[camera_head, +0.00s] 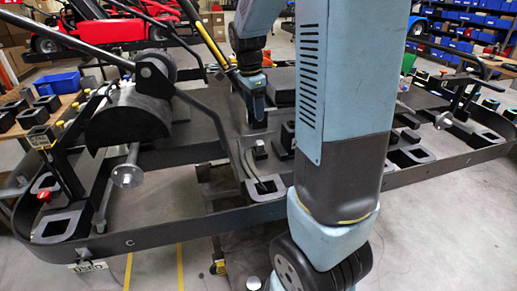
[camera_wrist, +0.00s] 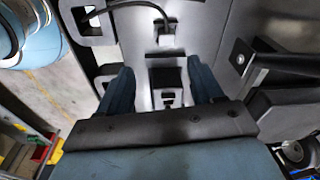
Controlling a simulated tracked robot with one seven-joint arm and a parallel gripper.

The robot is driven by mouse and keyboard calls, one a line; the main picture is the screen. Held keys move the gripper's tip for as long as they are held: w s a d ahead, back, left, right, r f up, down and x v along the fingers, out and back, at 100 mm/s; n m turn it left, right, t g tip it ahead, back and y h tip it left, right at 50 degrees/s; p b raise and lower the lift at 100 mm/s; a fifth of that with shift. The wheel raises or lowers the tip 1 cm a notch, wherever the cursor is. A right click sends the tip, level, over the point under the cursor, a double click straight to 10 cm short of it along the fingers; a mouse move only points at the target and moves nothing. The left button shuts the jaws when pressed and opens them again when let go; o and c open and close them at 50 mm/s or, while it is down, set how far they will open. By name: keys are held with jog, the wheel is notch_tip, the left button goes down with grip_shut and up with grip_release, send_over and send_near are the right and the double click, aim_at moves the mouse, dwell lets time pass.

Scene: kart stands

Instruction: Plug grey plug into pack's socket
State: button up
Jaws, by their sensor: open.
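My gripper (camera_head: 257,122) points down over the kart's floor in the head view. In the wrist view its two blue fingers (camera_wrist: 161,68) are spread apart with nothing held between them. A dark block with light slots in its front, which looks like the pack's socket (camera_wrist: 169,97), shows between the fingers. A dark cable (camera_wrist: 130,5) arches beyond the fingertips to a small grey end that looks like the grey plug (camera_wrist: 166,40). In the head view the cable (camera_head: 256,172) lies by a small dark block (camera_head: 261,149); I cannot tell which part it is.
The kart's dark frame rail (camera_head: 150,236) runs across the front. A black bar (camera_wrist: 285,62) rises at right in the wrist view. A blue bin (camera_head: 58,84) sits on the left bench.

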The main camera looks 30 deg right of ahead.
aim_at(260, 142)
jog(key=d+f, duration=0.1)
jog(key=f, duration=0.4)
jog(key=w+d+f+m, duration=0.1)
jog(key=f, duration=0.4)
jog(key=d+f+m, duration=0.1)
jog(key=f, duration=0.4)
jog(key=shift+w+f, duration=0.3)
jog(key=shift+f, duration=0.1)
jog(key=c, duration=1.1)
jog(key=shift+r, duration=0.15)
